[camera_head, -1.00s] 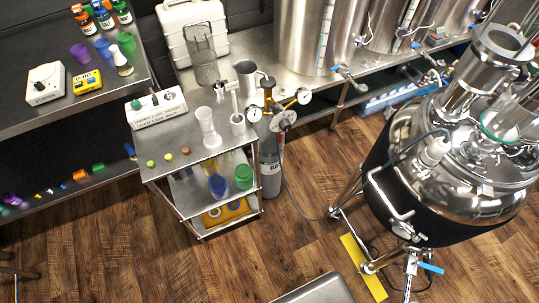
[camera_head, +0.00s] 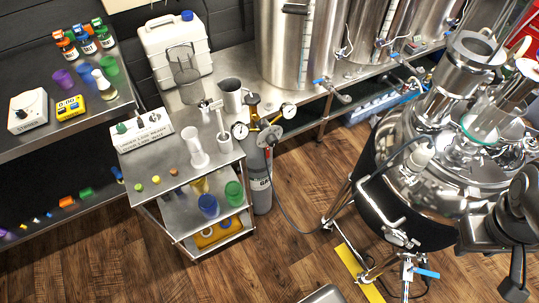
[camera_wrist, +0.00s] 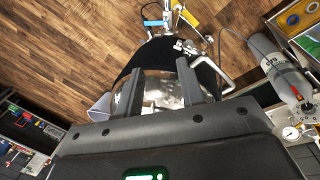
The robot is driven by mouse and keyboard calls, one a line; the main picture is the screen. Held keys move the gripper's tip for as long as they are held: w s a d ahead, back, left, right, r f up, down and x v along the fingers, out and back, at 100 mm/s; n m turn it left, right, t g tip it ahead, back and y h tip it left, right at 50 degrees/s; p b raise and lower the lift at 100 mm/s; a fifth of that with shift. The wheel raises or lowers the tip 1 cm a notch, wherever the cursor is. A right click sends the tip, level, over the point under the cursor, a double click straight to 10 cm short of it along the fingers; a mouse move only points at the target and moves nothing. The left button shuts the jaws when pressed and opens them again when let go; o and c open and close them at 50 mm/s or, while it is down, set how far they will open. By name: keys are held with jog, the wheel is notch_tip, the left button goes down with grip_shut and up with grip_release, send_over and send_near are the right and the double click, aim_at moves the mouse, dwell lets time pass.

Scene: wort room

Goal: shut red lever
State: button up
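I cannot make out a red lever in either view. The steel tank (camera_head: 400,205) with a dark jacket stands at the right in the head view. A valve with a blue lever (camera_head: 427,273) sits low in front of it; a blue lever (camera_wrist: 153,23) also shows at the top of the wrist view. In the wrist view my gripper (camera_wrist: 160,68) is open, its two dark fingers apart with no object held between them. The tank's dark jacket and shiny metal lie beyond the fingers. Dark parts of my arm cover the tank's right side in the head view.
A steel cart (camera_head: 178,212) holds glassware and cups. A grey gas cylinder (camera_head: 261,185) with gauges stands beside it, a hose running toward the tank. Steel vessels with blue-handled valves line the back bench (camera_head: 232,70). The wooden floor (camera_head: 295,235) between cart and tank is largely clear.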

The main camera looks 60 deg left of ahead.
jog(key=s+a+f+n+h, duration=0.2)
jog(key=a+f+n, duration=0.6)
jog(key=a, duration=0.3)
jog(key=g+y, duration=0.2)
jog(key=y, duration=1.9)
send_near(268, 152)
jog(key=shift+m, duration=0.4)
jog(key=a, duration=0.9)
jog(key=shift+f, duration=0.25)
jog(key=shift+d, duration=0.1)
grip_shut()
